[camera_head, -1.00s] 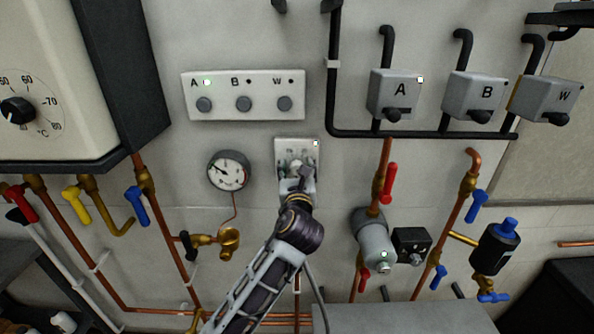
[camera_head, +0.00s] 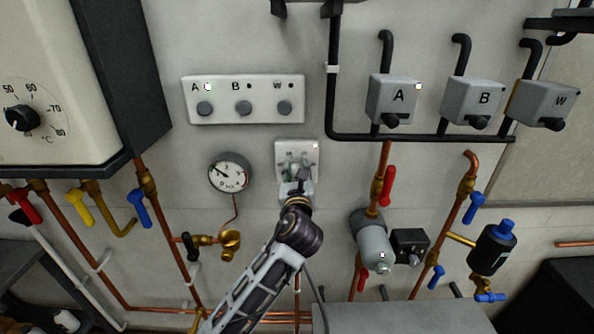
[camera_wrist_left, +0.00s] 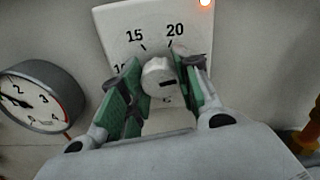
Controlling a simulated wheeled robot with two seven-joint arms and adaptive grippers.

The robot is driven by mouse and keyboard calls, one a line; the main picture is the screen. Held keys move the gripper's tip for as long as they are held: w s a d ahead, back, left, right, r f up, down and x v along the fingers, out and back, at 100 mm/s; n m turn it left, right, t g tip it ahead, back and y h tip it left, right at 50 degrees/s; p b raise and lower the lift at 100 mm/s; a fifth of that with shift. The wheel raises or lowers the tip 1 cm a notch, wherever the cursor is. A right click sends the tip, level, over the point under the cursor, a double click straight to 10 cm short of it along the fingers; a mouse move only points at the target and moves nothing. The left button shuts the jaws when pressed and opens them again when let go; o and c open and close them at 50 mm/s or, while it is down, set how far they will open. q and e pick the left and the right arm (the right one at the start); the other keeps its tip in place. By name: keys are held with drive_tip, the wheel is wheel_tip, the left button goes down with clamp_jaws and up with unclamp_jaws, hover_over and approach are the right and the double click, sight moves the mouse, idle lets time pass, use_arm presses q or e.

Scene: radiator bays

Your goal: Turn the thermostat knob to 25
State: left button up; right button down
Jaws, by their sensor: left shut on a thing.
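The thermostat (camera_head: 310,152) is a pale square wall plate with a small light at its top right corner, glowing orange in the wrist view. Its round white knob (camera_wrist_left: 157,76) sits between the green pads of my left gripper (camera_wrist_left: 156,85), which is shut on it. The knob has a short dark mark on its right side. The numbers 15 and 20 show above the knob; 10 is partly covered at the left, and 25 cannot be seen. In the head view my left gripper (camera_head: 296,180) hides the lower plate. My right gripper is out of view.
A pressure gauge (camera_head: 230,172) is just left of the thermostat. A panel (camera_head: 244,98) with buttons A, B and W is above left. A grey pump (camera_head: 374,245) and a red-handled valve (camera_head: 387,188) stand to the right. Pipes run below.

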use_arm(q)
drive_tip(key=o, duration=1.1)
drive_tip(key=shift+c, duration=0.2)
drive_tip(key=s, duration=1.2)
drive_tip(key=shift+f, duration=0.1)
